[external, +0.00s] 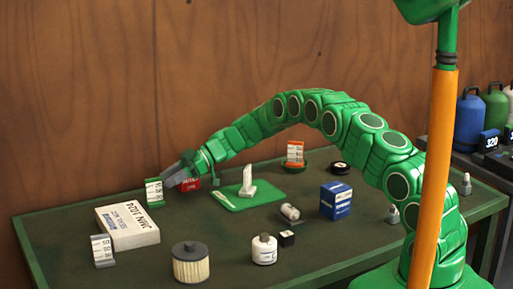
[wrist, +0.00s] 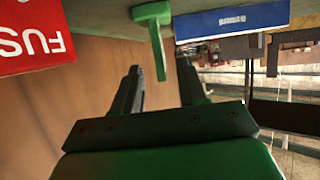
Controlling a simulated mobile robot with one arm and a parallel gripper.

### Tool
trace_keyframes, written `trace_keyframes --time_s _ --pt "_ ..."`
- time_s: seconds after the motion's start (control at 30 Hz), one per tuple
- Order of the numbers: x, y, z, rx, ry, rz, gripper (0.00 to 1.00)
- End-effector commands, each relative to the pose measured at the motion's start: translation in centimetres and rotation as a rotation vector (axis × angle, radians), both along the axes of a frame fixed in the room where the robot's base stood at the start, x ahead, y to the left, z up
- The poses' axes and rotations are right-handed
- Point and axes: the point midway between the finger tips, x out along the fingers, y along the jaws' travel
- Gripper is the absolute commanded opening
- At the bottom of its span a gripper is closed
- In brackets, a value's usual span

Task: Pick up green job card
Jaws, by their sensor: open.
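The green job card (external: 154,193) stands upright at the back left of the bench, with a white face and dark print. In the wrist view it shows edge-on as a thin green upright (wrist: 159,48) on a wider green foot (wrist: 152,12). My gripper (external: 168,178) is at the card's right side in the external view. In the wrist view my gripper (wrist: 159,68) is open, with one finger on each side of the card's upright. Gaps show on both sides, and the card is not gripped.
A red box (external: 190,184) marked FUS (wrist: 30,38) is close to the gripper. A white box (external: 128,225) lies in front of the card. A grey card (external: 102,250) and an orange card (external: 295,153) stand farther off. A green mat (external: 232,203) is right of the red box.

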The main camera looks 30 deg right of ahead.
Motion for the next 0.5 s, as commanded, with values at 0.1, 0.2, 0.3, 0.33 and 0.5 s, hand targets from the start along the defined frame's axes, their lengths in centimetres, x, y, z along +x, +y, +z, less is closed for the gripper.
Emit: trace_keyframes --time_s 0.1,0.2,0.3,0.33,0.5 --pt "0.0 1.1 -0.5 0.0 0.001 0.003 0.41" --pt "0.0 1.5 -0.8 -0.001 0.002 0.002 0.41" --pt "0.1 2.1 -1.1 -0.001 0.002 0.002 0.41" --pt "0.1 2.3 -1.3 -0.001 0.002 0.002 0.41" --pt "0.3 4.2 -2.4 -0.001 0.001 0.002 0.41"
